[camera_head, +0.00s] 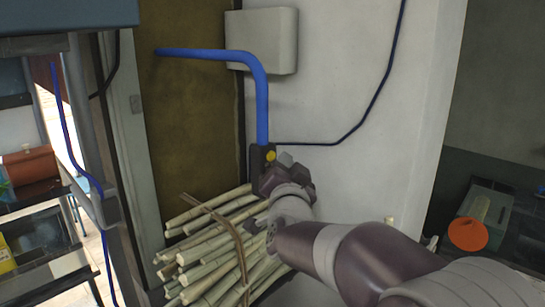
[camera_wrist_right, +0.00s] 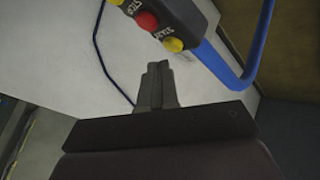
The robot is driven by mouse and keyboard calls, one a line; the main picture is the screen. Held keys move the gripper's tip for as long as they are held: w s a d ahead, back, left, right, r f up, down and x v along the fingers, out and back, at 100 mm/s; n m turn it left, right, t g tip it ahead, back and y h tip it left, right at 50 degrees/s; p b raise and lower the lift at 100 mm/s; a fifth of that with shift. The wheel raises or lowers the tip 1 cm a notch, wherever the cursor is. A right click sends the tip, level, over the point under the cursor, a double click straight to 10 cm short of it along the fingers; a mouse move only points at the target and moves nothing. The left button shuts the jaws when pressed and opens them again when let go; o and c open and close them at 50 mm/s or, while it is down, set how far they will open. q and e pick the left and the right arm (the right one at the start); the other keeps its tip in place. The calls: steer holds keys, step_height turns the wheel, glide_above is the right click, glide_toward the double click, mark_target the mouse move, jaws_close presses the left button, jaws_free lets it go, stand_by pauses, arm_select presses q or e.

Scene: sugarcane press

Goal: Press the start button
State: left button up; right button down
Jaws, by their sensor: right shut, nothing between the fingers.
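A dark control box (camera_head: 258,160) hangs at the lower end of a blue pipe, partly hidden by my right gripper; one yellow button (camera_head: 270,156) on it shows. In the right wrist view the box (camera_wrist_right: 178,14) is at the top, with a red button (camera_wrist_right: 146,22) and a yellow button (camera_wrist_right: 173,44) near its lower end. Small lettering beside the yellow one appears to read START. Another yellow button is cut off by the top edge. My right gripper (camera_wrist_right: 158,68) is shut and empty, its tips below the yellow button in the picture, apparently apart from it. My left gripper is not in view.
The blue pipe (camera_head: 262,95) bends down to the box. Sugarcane stalks (camera_head: 210,245) are piled below. A pale wall (camera_head: 340,70) with a grey box (camera_head: 262,38) and a dark cable stands behind. Shelves (camera_head: 35,230) are at the left.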

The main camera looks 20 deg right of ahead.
stand_by(0.8)
steer(key=shift+w+a, duration=0.15)
steer(key=shift+w, duration=0.25)
steer(key=shift+w+a, duration=0.15)
steer(key=shift+w, duration=0.25)
stand_by(0.6)
steer(key=shift+s, duration=0.15)
steer(key=shift+s+d+b, duration=0.25)
steer(key=shift+s+b, duration=0.4)
steer(key=shift+b, duration=0.05)
